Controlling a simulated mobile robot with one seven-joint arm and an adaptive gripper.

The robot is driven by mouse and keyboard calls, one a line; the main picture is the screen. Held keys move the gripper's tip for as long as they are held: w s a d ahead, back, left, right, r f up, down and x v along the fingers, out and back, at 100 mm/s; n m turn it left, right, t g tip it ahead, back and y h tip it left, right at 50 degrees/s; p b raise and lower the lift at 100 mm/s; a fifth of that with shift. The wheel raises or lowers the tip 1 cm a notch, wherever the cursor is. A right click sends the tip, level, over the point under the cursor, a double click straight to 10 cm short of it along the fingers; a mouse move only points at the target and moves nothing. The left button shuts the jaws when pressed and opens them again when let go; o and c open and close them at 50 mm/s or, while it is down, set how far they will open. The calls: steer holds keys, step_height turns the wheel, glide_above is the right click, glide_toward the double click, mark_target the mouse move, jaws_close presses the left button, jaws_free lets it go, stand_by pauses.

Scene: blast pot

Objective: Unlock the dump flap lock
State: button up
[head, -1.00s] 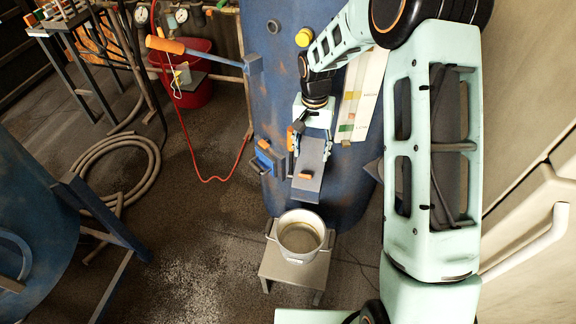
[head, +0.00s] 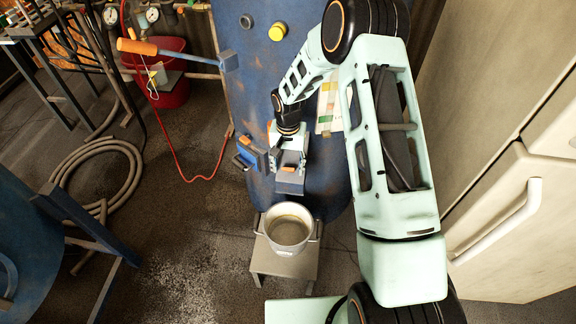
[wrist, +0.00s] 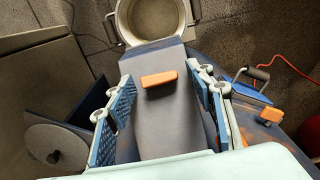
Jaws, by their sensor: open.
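A grey sloping chute (head: 290,182) sticks out from the blue pot, with an orange block (head: 291,165) on it. In the wrist view the orange block (wrist: 158,79) lies crosswise on the chute between my fingertips, apart from both. My gripper (head: 290,150) is open and empty; its blue-padded fingers straddle the chute in the wrist view (wrist: 160,88). A blue flap with a black handle (head: 250,157) is to the left of the chute. It shows at the right in the wrist view (wrist: 250,88), beside an orange knob (wrist: 268,115). I cannot tell which orange part is the flap lock.
A metal bucket (head: 288,228) stands on a small stool (head: 284,262) below the chute. An orange-handled lever (head: 139,46) sticks out to the left. A red hose (head: 187,178) and a coiled hose (head: 97,175) are on the left. A pale cabinet (head: 497,170) is at the right.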

steer(key=shift+c, duration=0.3)
steer(key=c, duration=1.1)
steer(key=shift+a+f, duration=0.1)
steer(key=n+b, duration=0.1)
steer(key=n+h+b, duration=0.1)
steer(key=b, duration=0.1)
steer(key=shift+s+a+f+n, duration=0.1)
steer(key=shift+f+n, duration=0.1)
steer(key=shift+n, duration=0.1)
steer(key=n+h+b, duration=0.2)
steer(key=n, duration=0.1)
steer(key=n+h+b, duration=0.1)
steer(key=b, duration=0.1)
steer(key=shift+s+a+f+n+t, duration=0.1)
steer(key=shift+s+a+n+t, duration=0.05)
steer(key=shift+s+n+t, duration=0.2)
steer(key=n+h+b, duration=0.1)
steer(key=n, duration=0.1)
steer(key=n+t+h+b, duration=0.1)
steer(key=n+b, duration=0.1)
steer(key=n, duration=0.1)
steer(key=shift+s+f+t, duration=0.1)
steer(key=shift+f+t, duration=0.05)
steer(key=shift+t, duration=0.1)
steer(key=shift+s+d+n+t+h+b, duration=0.1)
steer(key=shift+n+t+h+b, duration=0.15)
steer(key=shift+n+t+b, duration=0.55)
steer(key=shift+s+d+n+t+h+b, duration=0.1)
steer(key=shift+n+h+b, duration=0.3)
steer(key=shift+n, duration=0.85)
